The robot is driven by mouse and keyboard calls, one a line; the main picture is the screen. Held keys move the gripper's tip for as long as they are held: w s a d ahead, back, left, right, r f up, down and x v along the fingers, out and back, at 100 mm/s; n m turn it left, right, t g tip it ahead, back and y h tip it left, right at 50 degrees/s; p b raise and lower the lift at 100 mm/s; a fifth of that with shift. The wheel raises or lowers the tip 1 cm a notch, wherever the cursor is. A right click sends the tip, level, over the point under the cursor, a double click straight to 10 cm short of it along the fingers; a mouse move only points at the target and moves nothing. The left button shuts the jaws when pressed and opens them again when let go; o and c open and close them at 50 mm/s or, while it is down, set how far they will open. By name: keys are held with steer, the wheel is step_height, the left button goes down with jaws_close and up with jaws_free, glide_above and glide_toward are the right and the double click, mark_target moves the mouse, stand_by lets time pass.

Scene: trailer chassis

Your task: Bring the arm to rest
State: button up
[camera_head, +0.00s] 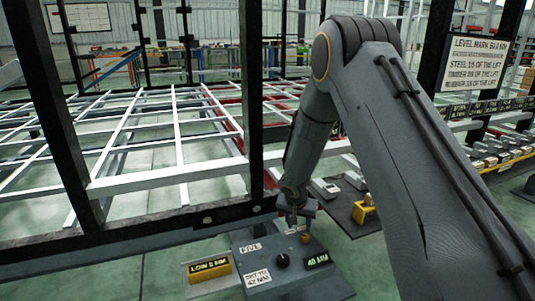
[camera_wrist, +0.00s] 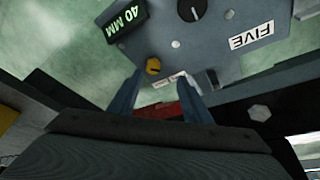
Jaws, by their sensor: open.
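My gripper (camera_head: 297,214) hangs in front of the frame's lower rail, above the back part of a grey control box (camera_head: 268,250). In the wrist view my gripper (camera_wrist: 160,82) shows two blue-grey fingers, apart, with nothing between them. My arm runs from the lower right up to a bent elbow near the top and down to the gripper. The box carries a black knob (camera_head: 283,261), a small brass button (camera_head: 304,238), a "40 MM" display (camera_head: 317,260), and labels "FIVE" (camera_head: 250,247) and "SET TO 42 MM" (camera_head: 257,278).
A black upright (camera_head: 252,100) and a dark lower rail (camera_head: 130,238) of the trailer frame stand close left of my arm. White crossbars (camera_head: 178,130) lie behind. A sign board (camera_head: 473,63) stands at right.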

steer(key=s+a+r+n+g+y, duration=0.1)
steer(key=s+a+r+n, duration=0.2)
steer(key=s+a+r, duration=0.4)
steer(key=s+a+r+n, duration=0.2)
steer(key=s+a+r, duration=0.35)
steer(key=s, duration=0.45)
steer(key=s+a+r+n+g+y, duration=0.1)
steer(key=s+a+r+n+g, duration=0.2)
steer(key=s, duration=1)
steer(key=s+a+r+n+y, duration=0.1)
steer(key=s+r+n, duration=0.25)
steer(key=s, duration=0.95)
steer(key=d+r+m+p, duration=0.3)
steer(key=d+r+p, duration=0.7)
steer(key=r+p, duration=0.4)
steer(key=d+r+m+h+p, duration=0.1)
steer(key=d+r+m+p, duration=0.3)
steer(key=d+r+p, duration=0.6)
step_height(320, 180, up, 4)
steer(key=p, duration=0.5)
steer(key=shift+s+d, duration=0.3)
steer(key=shift+s, duration=0.05)
